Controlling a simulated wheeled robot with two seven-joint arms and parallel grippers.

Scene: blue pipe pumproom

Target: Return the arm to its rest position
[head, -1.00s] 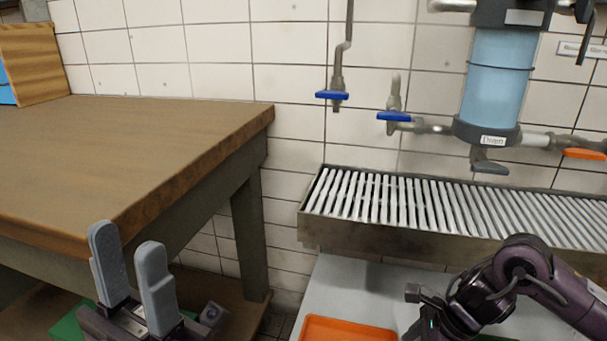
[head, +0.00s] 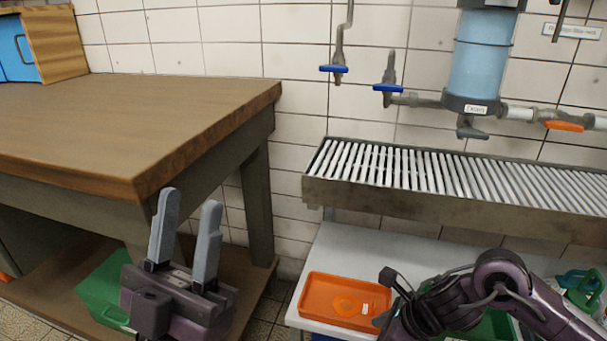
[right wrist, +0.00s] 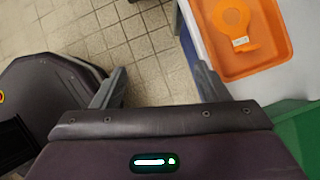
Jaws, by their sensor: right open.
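My left gripper (head: 190,199) is upright in front of the wooden table's near corner in the head view. Its two grey fingers are apart, with nothing between them. My right arm comes in at the lower right of the head view. In the right wrist view my right gripper (right wrist: 160,78) has its fingers wide apart and empty, with tiled floor showing between them. Its right finger appears beside the edge of the surface with the orange tray (right wrist: 278,68); I cannot tell if they touch.
The orange tray (head: 313,314) holds a flat orange piece (head: 347,305) and stands on a pale surface (head: 380,253). A slatted metal drain (head: 400,201) runs along the wall below blue-handled taps. The wooden table (head: 110,120) is at left, with a green bin (head: 100,290) below.

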